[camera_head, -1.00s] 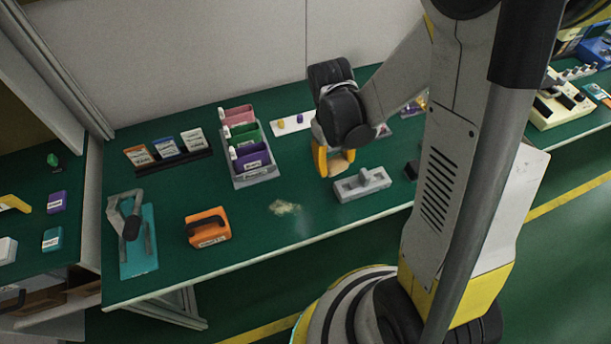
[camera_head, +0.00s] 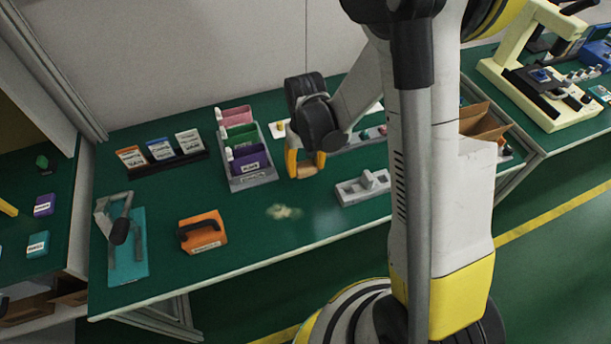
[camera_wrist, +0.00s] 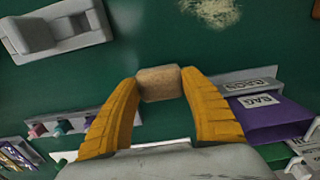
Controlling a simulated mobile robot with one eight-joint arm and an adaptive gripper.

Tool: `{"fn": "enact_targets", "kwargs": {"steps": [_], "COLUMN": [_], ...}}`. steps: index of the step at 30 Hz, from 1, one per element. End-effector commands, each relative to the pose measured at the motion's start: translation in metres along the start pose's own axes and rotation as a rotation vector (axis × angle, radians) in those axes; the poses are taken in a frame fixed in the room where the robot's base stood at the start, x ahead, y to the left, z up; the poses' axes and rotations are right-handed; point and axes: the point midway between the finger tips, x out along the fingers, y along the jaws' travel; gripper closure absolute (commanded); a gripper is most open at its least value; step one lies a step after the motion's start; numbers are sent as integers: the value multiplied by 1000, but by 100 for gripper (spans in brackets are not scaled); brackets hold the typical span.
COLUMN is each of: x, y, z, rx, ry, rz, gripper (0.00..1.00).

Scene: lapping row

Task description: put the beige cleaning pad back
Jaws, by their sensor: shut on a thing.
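My gripper (camera_head: 306,165) has yellow fingers and is shut on the beige cleaning pad (camera_wrist: 158,83). In the wrist view the pad is a small tan block squeezed between the two fingertips (camera_wrist: 160,84). It appears held above the green bench (camera_wrist: 165,45). In the head view the gripper stands between the rack with coloured bins and the grey block with a raised handle (camera_head: 363,187). That grey block also shows at the upper left of the wrist view (camera_wrist: 60,28).
A grey rack (camera_head: 250,182) holds purple, green and pink bins. A pale powdery patch (camera_head: 284,211) lies on the bench. An orange handled case (camera_head: 203,231), a teal board with a clamp-like tool (camera_head: 127,240) and a card stand (camera_head: 163,164) are to the left.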

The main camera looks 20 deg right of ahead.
Motion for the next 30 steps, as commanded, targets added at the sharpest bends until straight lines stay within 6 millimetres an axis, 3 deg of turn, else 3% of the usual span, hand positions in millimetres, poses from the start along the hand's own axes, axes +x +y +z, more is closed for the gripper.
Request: {"fn": "enact_targets", "kwargs": {"steps": [6,8,11,14,15,17,26,30], "x": [36,38,36,36,36,36,34,20], "y": [0,0,0,0,0,0,0,0], "z": [0,0,0,0,0,0,0,1], "rx": [0,-1,-1,-1,-1,-1,-1,-1], "ry": [0,0,0,0,0,0,0,0], "rz": [0,0,0,0,0,0,0,0], "gripper": [72,72,81,81,42,27,27,27]}}
